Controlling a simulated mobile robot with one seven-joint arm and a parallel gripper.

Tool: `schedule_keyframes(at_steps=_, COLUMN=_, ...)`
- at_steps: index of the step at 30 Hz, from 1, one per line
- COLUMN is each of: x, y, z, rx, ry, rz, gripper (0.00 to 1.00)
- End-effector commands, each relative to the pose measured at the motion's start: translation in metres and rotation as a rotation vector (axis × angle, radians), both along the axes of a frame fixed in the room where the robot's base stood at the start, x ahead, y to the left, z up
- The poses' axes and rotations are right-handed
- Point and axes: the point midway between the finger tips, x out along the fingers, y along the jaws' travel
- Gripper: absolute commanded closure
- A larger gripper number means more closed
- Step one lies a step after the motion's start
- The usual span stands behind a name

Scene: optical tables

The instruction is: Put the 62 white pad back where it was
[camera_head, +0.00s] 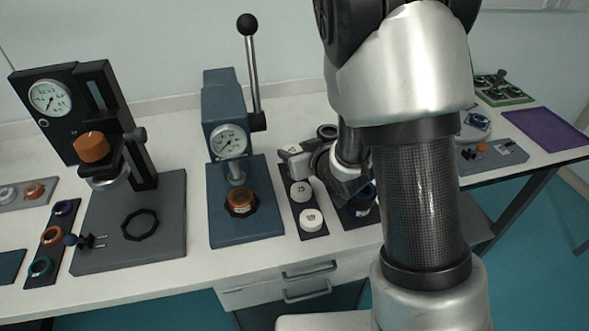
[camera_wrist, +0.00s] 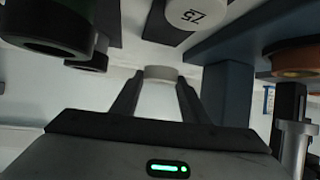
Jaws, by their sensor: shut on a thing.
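My gripper (camera_head: 296,152) is shut on a white pad (camera_wrist: 160,73). The pad sits between the two dark fingertips in the wrist view (camera_wrist: 158,82), and its number cannot be read there. In the head view the held pad (camera_head: 293,149) is above the far end of a narrow black tray (camera_head: 305,204). Two white numbered pads lie on that tray, a middle one (camera_head: 300,190) and a near one (camera_head: 311,218). The far end of the tray is partly hidden by my gripper. One numbered white pad (camera_wrist: 196,13) shows at the top of the wrist view.
A blue press (camera_head: 222,115) with a tall lever and an orange-ringed part (camera_head: 240,202) stands just left of the tray. Right of the tray, a dark base with a blue ring (camera_head: 366,195) is partly behind my arm. A grey press plate (camera_head: 165,235) is farther left.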

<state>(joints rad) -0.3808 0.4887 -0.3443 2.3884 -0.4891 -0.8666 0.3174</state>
Motion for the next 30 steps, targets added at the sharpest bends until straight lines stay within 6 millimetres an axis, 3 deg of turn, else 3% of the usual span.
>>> schedule_keyframes(at_steps=12, x=0.000, y=0.000, z=-0.051, rx=-0.002, ry=-0.001, rz=0.001, gripper=0.85)
schedule_keyframes(at_steps=26, x=0.000, y=0.000, z=-0.057, rx=-0.002, ry=-0.003, rz=-0.001, gripper=0.85)
schedule_keyframes(at_steps=27, x=0.000, y=0.000, z=-0.055, rx=-0.002, ry=-0.003, rz=-0.001, gripper=0.53)
schedule_keyframes(at_steps=30, x=0.000, y=0.000, z=-0.055, rx=-0.002, ry=-0.003, rz=-0.001, gripper=0.41)
